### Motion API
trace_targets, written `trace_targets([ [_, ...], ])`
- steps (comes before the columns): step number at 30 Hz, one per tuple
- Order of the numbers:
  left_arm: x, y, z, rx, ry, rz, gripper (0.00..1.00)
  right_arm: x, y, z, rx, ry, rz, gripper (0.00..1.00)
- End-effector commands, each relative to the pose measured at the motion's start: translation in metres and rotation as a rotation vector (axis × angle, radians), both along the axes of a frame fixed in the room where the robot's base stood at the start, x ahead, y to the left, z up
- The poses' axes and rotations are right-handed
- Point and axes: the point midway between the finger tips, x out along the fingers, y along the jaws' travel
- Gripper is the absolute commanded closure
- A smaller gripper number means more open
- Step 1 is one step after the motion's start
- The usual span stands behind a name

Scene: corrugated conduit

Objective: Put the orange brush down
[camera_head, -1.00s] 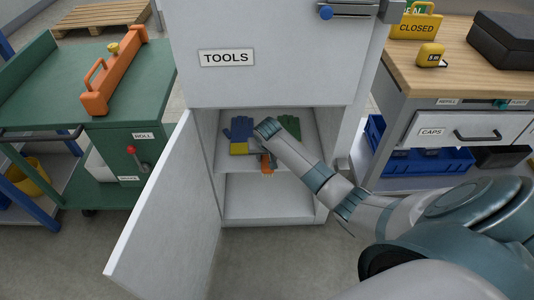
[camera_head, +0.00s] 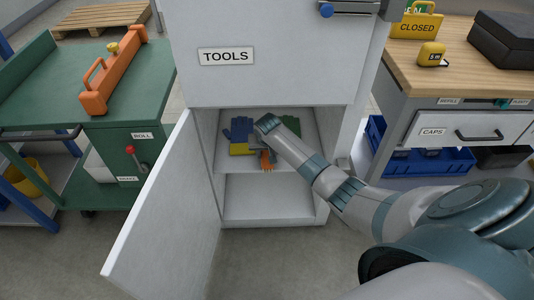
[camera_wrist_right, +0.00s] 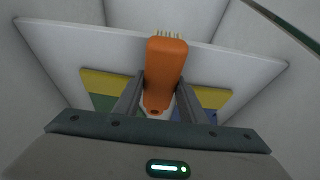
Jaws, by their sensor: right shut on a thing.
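The orange brush (camera_head: 267,160) is between the fingers of my right gripper (camera_head: 262,148), inside the open lower compartment of the cabinet marked TOOLS. In the right wrist view the brush (camera_wrist_right: 165,70) lies lengthwise between the two fingers of the right gripper (camera_wrist_right: 160,100), with its pale bristles at the far end. The gripper is shut on it, at the front of the shelf (camera_head: 228,164). I cannot tell whether the brush touches the shelf. My left gripper is not in view.
A blue glove (camera_head: 238,130) with a yellow cuff and a green glove (camera_head: 290,124) lie on the shelf around the gripper. The cabinet door (camera_head: 165,205) stands open at the left. A green cart (camera_head: 50,85) is on the left and a wooden-topped workbench (camera_head: 455,75) on the right.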

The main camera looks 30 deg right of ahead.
Motion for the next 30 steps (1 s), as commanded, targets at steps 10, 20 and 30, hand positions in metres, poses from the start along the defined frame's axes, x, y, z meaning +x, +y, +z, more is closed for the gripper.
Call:
trace_targets([
  [10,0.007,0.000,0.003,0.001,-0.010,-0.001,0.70,0.000,0.000,-0.002,0.001,0.001,0.000,0.44],
  [20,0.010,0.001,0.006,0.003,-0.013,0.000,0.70,-0.002,0.001,0.006,0.000,0.000,0.000,0.44],
  [30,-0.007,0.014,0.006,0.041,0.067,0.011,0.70,-0.028,0.018,0.028,0.002,0.002,0.003,0.44],
])
